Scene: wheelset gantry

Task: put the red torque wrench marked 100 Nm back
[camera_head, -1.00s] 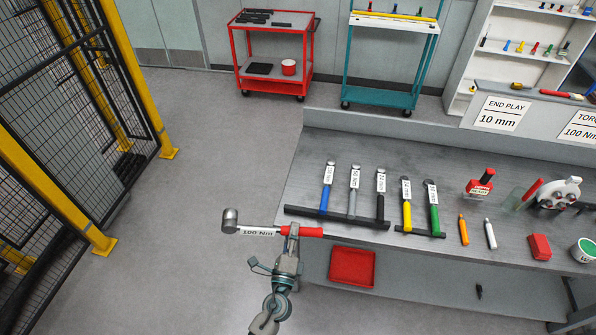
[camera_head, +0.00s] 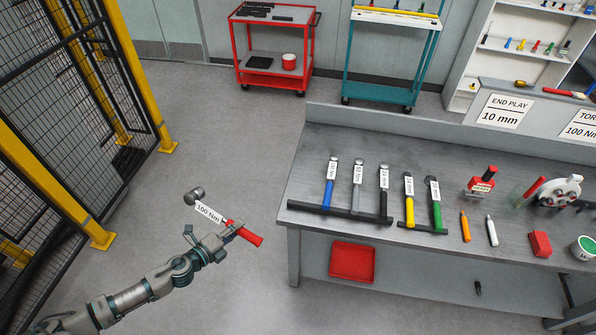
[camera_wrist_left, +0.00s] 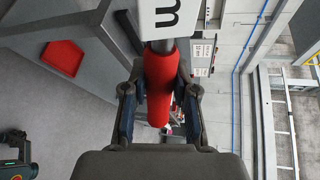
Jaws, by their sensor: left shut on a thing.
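The red torque wrench (camera_head: 243,233) has a white label reading 100 Nm and a grey head at its upper left end. My left gripper (camera_head: 229,232) is shut on its red handle, holding it in the air left of the workbench (camera_head: 300,260). In the left wrist view the red handle (camera_wrist_left: 159,85) sits between the two fingers (camera_wrist_left: 158,108), with part of the white label above. On the bench, a dark rack (camera_head: 340,213) holds blue, grey and black handled wrenches; a second rack holds yellow and green ones.
A red tray (camera_head: 352,262) lies on the bench's lower shelf. A yellow-posted mesh fence (camera_head: 75,100) is at left. Open floor lies between fence and bench.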

